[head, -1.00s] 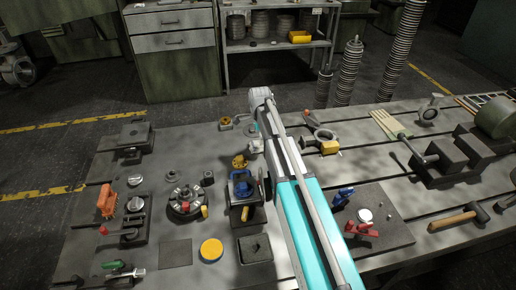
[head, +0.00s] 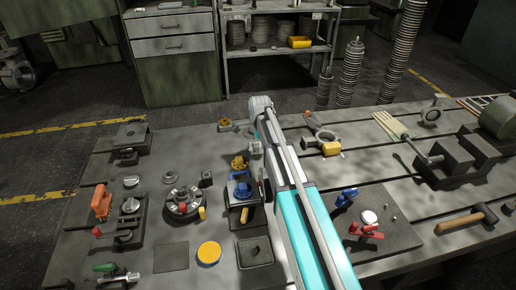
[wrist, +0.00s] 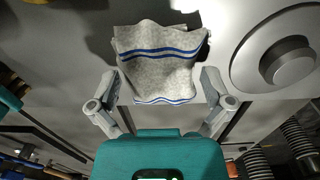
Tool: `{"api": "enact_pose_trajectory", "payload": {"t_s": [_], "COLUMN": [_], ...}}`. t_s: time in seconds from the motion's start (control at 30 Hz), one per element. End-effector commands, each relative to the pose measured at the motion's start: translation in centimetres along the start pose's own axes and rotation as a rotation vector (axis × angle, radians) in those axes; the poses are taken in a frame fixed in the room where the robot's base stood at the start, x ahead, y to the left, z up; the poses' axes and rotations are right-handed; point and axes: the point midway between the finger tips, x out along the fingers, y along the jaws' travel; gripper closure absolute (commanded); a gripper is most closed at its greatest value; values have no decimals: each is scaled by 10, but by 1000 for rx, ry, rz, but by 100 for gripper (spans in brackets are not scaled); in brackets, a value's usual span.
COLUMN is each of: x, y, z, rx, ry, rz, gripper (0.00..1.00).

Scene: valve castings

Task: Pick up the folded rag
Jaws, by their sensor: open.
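The folded rag (wrist: 160,65) is light grey cloth with blue stripes, seen in the wrist view at the top middle. It lies on a grey surface with a dark shadow beside its left edge. My gripper (wrist: 160,88) is open, with one finger on each side of the rag's near part. No contact between fingers and cloth can be made out. In the head view the rag does not show, and my arm covers the middle of the bench.
A round flanged grey part (wrist: 287,58) is right of the rag in the wrist view. In the head view, the bench (head: 100,210) holds a yellow-topped disc (head: 209,253), a blue-handled valve (head: 241,188), a mallet (head: 465,218) and a brush (head: 390,126). Tall stacked discs (head: 350,75) stand behind it.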

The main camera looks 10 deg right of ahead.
Motion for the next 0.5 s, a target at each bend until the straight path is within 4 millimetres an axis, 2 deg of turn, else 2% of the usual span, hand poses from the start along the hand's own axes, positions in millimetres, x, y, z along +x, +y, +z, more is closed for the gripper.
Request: {"api": "enact_pose_trajectory", "payload": {"t_s": [0.23, 0.5], "x": [0, 0], "y": [0, 0], "z": [0, 0], "rx": [0, 0], "ry": [0, 0], "rz": [0, 0], "gripper": [0, 50]}}
